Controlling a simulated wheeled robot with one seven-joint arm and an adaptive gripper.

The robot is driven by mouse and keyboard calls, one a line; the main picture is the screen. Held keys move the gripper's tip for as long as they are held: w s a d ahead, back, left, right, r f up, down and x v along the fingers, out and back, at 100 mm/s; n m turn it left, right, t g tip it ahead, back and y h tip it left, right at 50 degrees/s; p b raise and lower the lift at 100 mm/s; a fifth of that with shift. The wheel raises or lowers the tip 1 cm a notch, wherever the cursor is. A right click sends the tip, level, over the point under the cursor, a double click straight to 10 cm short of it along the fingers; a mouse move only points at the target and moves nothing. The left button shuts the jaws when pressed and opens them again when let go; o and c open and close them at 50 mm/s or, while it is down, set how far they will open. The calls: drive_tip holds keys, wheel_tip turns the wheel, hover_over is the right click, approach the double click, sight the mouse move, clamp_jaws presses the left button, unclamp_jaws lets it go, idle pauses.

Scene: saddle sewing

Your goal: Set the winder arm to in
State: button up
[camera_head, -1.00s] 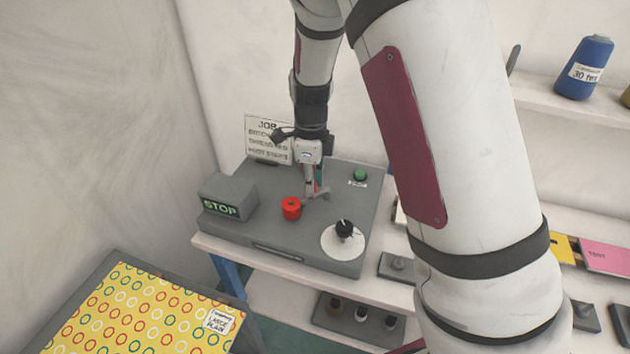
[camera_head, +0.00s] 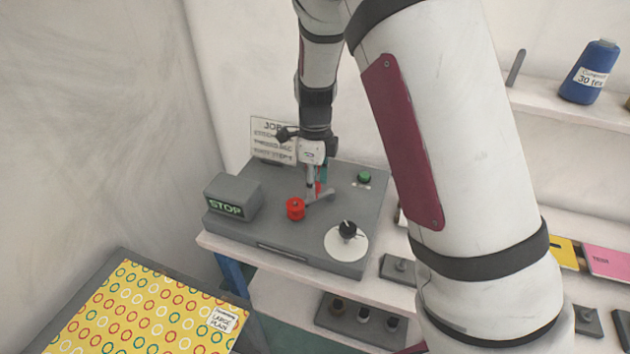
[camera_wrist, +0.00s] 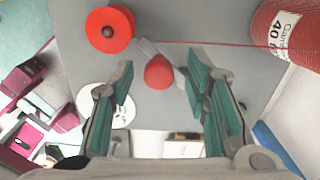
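The winder arm is a short grey lever (camera_head: 325,196) on top of the grey machine box, with a red ball knob (camera_wrist: 158,72) at its end. A red bobbin (camera_head: 295,208) stands beside the lever; it also shows in the wrist view (camera_wrist: 109,30). My gripper (camera_head: 314,188) points down over the lever. In the wrist view its teal-padded fingers (camera_wrist: 161,68) are apart, one on each side of the red knob. I see gaps beside the knob, so it does not look gripped. In the head view my fingers partly hide the knob and lever.
A black knob on a white dial (camera_head: 347,232), a green button (camera_head: 364,177) and a STOP display box (camera_head: 232,196) are on the machine. A red thread runs across the wrist view beside a red thread cone (camera_wrist: 282,32). A job sign (camera_head: 272,140) stands behind.

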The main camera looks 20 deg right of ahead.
wheel_tip(320, 180, up, 12)
idle(0.6)
drive_tip(key=s+d+r+n+t+y, duration=0.1)
drive_tip(key=s+d+r+n+t, duration=0.1)
drive_tip(key=s+r+n, duration=1)
drive_tip(key=s+n+t+h, duration=0.1)
drive_tip(key=s+n+t, duration=0.2)
drive_tip(key=s+n, duration=0.9)
drive_tip(key=s, duration=0.2)
drive_tip(key=shift+s+d+n, duration=0.2)
drive_tip(key=shift+s+n, duration=0.1)
drive_tip(key=shift+f, duration=0.1)
